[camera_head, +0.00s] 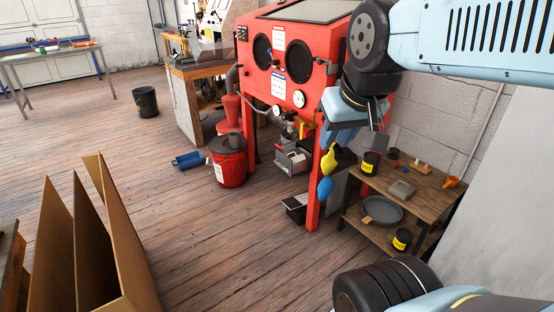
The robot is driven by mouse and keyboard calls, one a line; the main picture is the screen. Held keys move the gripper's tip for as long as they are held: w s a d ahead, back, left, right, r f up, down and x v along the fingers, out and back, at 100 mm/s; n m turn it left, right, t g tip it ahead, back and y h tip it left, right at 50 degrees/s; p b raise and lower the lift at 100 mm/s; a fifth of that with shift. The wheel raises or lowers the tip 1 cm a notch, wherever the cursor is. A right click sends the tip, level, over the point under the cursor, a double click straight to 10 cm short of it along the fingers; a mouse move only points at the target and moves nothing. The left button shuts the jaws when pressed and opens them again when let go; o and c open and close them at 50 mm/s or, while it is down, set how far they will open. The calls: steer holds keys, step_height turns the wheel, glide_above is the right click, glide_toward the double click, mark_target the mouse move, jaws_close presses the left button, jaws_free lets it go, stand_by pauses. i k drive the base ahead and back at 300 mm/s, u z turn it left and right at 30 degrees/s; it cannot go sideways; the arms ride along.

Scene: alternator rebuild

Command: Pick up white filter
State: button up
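I cannot pick out a white filter for certain. A grey bin (293,160) under the red blast cabinet (310,45) holds small pale items, too small to identify. My blue arm reaches in from the upper right and bends down in front of the cabinet's right side. The end of my arm, with my gripper (345,138), is near the cabinet's right front leg, above and left of the small wooden table (430,185). Its fingers are dark and small against the clutter, so I cannot tell whether they are open or hold anything.
The wooden table holds cans and a grey tray. Brown panels (100,240) stand at lower left. The middle floor is clear.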

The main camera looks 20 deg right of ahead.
mark_target(297, 158)
steer(key=u, duration=0.1)
steer(key=i, duration=1.65)
steer(key=z, duration=0.1)
